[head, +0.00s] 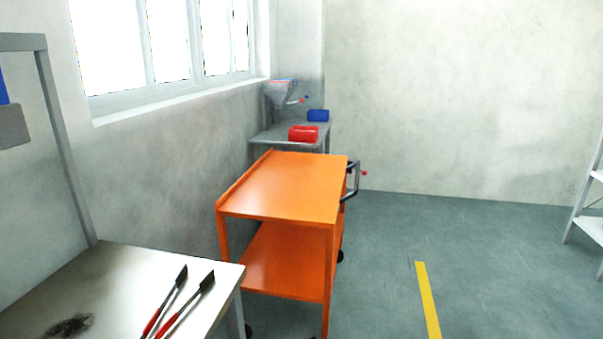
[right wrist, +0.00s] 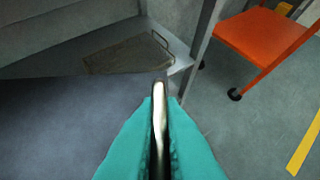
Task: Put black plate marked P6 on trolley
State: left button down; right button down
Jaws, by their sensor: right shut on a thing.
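The orange trolley (head: 285,185) stands beyond the near table in the head view, with a bare top and a lower shelf. Part of it shows at the upper right of the right wrist view (right wrist: 262,37). My right gripper (right wrist: 160,110), with teal fingers, is shut on the edge of a broad dark plate (right wrist: 75,125). The plate fills the lower left of that view, with a shiny rim between the fingers. No P6 mark is visible on it. The trolley is apart from the plate. Neither gripper shows in the head view.
A far bench holds a red bin (head: 303,133) and a blue bin (head: 318,115). Floor right of the trolley is clear around a yellow line (head: 427,300).

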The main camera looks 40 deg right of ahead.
aim_at(289, 200)
jog(key=i+l, duration=0.1)
jog(key=l, duration=0.5)
jog(key=i+l, duration=0.15)
jog(key=l, duration=0.45)
jog(key=i+l, duration=0.1)
jog(key=l, duration=0.45)
jog(key=i+l+u, duration=0.1)
jog(key=l, duration=0.5)
jog(key=i+l, duration=0.15)
jog(key=l, duration=0.45)
